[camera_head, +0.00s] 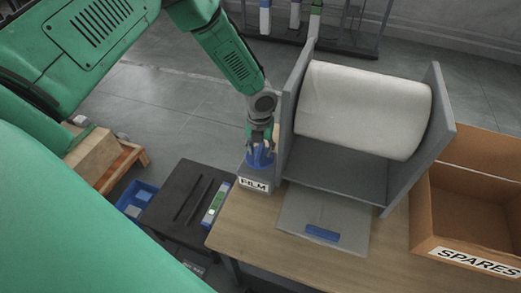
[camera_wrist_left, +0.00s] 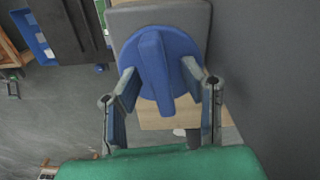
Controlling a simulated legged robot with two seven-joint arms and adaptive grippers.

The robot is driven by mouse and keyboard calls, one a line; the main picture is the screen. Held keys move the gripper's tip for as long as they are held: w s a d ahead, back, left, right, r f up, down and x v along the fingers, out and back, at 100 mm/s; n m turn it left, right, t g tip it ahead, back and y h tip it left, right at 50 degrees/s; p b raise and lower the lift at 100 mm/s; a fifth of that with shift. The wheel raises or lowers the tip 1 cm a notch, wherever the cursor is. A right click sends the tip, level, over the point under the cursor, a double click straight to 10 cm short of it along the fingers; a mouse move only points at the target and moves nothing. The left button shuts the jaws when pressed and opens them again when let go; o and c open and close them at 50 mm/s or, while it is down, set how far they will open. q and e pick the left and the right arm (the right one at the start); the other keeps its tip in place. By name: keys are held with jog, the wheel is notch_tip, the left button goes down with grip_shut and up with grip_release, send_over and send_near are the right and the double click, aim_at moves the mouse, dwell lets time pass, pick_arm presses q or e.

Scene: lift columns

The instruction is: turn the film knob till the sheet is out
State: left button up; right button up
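The blue film knob (camera_head: 261,160) sits on a grey box labelled FILM (camera_head: 254,184) at the table's left edge, beside the roll stand. In the left wrist view the knob (camera_wrist_left: 156,66) is a round disc with a raised bar across it. My left gripper (camera_head: 261,146) points down at the knob. In the wrist view its fingers (camera_wrist_left: 160,82) are apart on either side of the bar, with gaps visible; contact with the disc's rim cannot be told. A pale sheet (camera_head: 297,216) lies on the table in front of the roll. My right gripper is not in view.
A white film roll (camera_head: 365,110) sits between grey side plates (camera_head: 423,135), close right of my left gripper. A blue strip (camera_head: 322,233) lies on the sheet. An open cardboard SPARES box (camera_head: 437,218) stands at the right. A dark low table (camera_head: 181,200) stands at the left.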

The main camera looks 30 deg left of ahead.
aim_at(260, 149)
pick_arm(q)
jog(key=shift+s, duration=0.1)
jog(key=shift+r, duration=0.2)
notch_tip(260, 149, up, 11)
jog(key=shift+r, duration=0.2)
dwell(0.3)
